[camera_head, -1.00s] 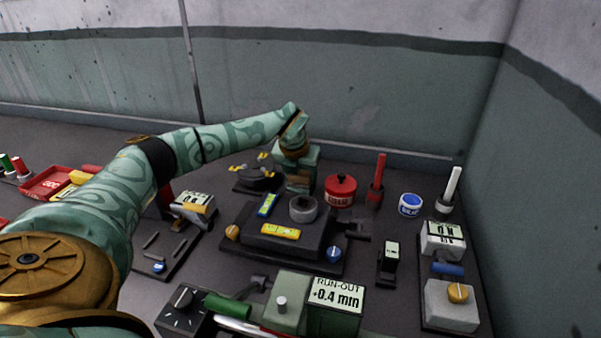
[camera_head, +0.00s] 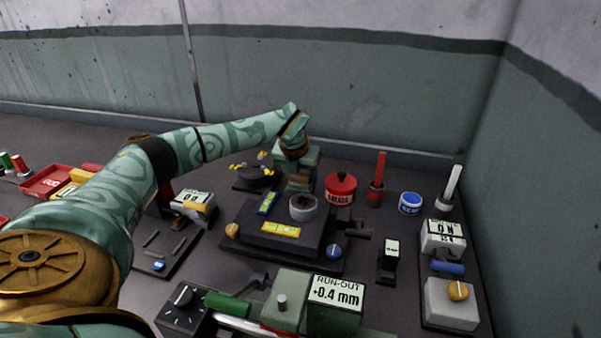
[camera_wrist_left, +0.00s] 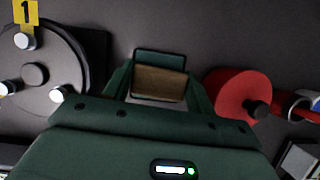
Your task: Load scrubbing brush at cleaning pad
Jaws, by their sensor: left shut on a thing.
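My left gripper (camera_head: 300,178) is at the back of the bench, pointing down, between the round black fixture and the red tin. In the left wrist view its two fingers are closed on the sides of a brown block, which I take as the scrubbing brush (camera_wrist_left: 158,84). A dark green edge (camera_wrist_left: 160,57) shows just beyond the block; I cannot tell whether this is the cleaning pad or part of the brush. The underside of the brush is hidden, so contact with the surface below cannot be told. My right gripper is not in view.
The round black fixture (camera_wrist_left: 33,75) is on the left and the red tin (camera_wrist_left: 238,95) close on the right. In front stands a black block with a grey ring (camera_head: 303,208). A red upright tool (camera_head: 378,178) and a blue-banded pot (camera_head: 410,203) stand further right.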

